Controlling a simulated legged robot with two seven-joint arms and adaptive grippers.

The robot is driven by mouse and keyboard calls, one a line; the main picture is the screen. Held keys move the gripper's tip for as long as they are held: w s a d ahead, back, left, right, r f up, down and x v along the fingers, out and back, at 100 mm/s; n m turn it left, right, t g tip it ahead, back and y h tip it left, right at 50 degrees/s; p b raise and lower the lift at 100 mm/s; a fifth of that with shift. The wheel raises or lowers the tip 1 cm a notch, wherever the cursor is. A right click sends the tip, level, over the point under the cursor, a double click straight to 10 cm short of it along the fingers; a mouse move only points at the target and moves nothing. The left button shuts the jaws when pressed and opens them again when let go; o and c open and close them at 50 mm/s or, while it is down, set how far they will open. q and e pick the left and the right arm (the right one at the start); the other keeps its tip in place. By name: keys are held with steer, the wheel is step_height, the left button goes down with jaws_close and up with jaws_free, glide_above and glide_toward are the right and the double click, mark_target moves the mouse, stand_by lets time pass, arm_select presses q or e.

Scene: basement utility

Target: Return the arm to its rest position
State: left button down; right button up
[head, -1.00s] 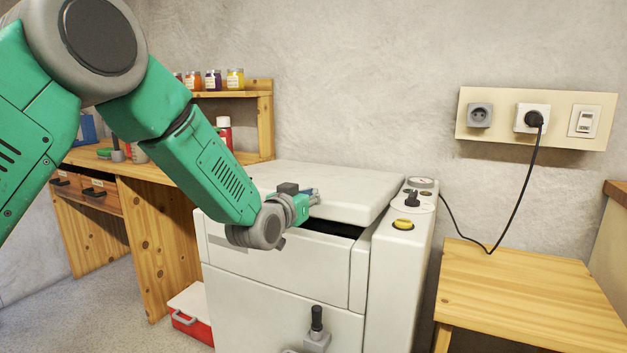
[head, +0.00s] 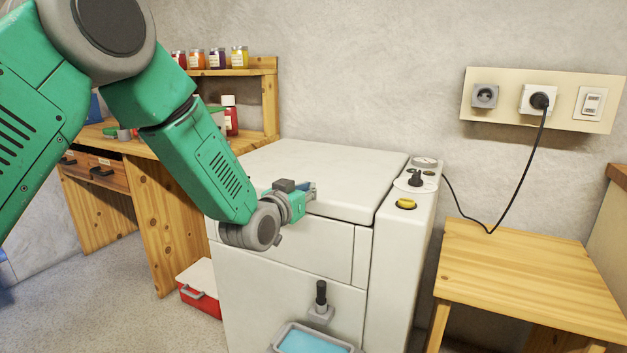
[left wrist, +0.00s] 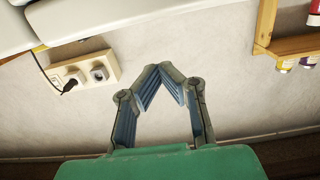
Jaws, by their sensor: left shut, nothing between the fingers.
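My left arm comes in from the left of the head view, bent at the elbow. Its left gripper (head: 306,190) is over the front part of the white lid (head: 325,170) of a white cabinet-like machine (head: 285,285). I cannot tell whether it touches the lid. In the left wrist view the left gripper (left wrist: 160,72) has its fingertips together with nothing between them. The lid lies down with no dark gap at its front edge. My right gripper is not in view.
A wooden table (head: 530,275) stands right of the machine, below a wall socket panel (head: 540,98). A wooden workbench (head: 165,225) with a jar shelf is behind the arm. A red and white cooler (head: 200,288) and a blue-filled tray (head: 312,340) are low down.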

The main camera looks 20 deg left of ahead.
arm_select(q)
steer(key=s+f+g+p, duration=0.4)
steer(key=s+f+g, duration=0.4)
steer(key=s+f, duration=1.25)
steer(key=s+f+g+p, duration=0.1)
steer(key=s+f+g, duration=0.2)
steer(key=s, duration=0.6)
steer(key=s+f+g+p, duration=0.1)
steer(key=s+f+g, duration=0.2)
steer(key=s, duration=0.5)
steer(key=s+f+g+y+p, duration=0.1)
steer(key=s+f, duration=0.3)
steer(key=s, duration=0.5)
steer(key=shift+s+a+g, duration=0.35)
steer(key=shift+g, duration=0.55)
steer(key=shift+w, duration=0.15)
